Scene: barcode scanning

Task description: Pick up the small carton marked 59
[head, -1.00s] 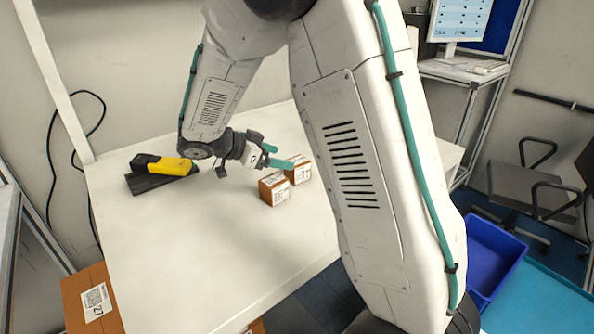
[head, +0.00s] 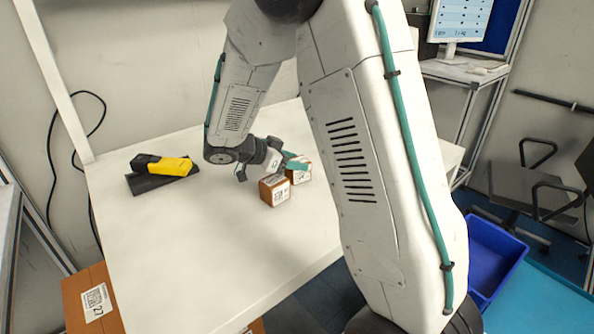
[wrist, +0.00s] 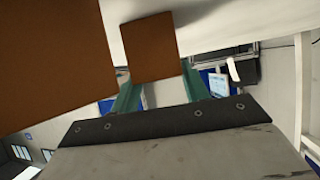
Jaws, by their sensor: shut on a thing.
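Two small brown cartons with white printed labels stand close together on the white table (head: 190,245). The rear carton (head: 301,178) is between the teal fingers of my gripper (head: 296,163). In the wrist view, that carton (wrist: 150,48) sits between the two fingertips (wrist: 160,76), and my gripper is shut on it. The front carton (head: 274,191) stands just beside it and fills the left of the wrist view (wrist: 50,65). The label numbers are too small to read, so I cannot tell which is marked 59.
A yellow and black scanner (head: 165,164) lies on a dark stand at the table's back left. A large carton marked 27 (head: 90,300) is below the table's left edge. A blue bin (head: 495,255) is at right. The table's front is clear.

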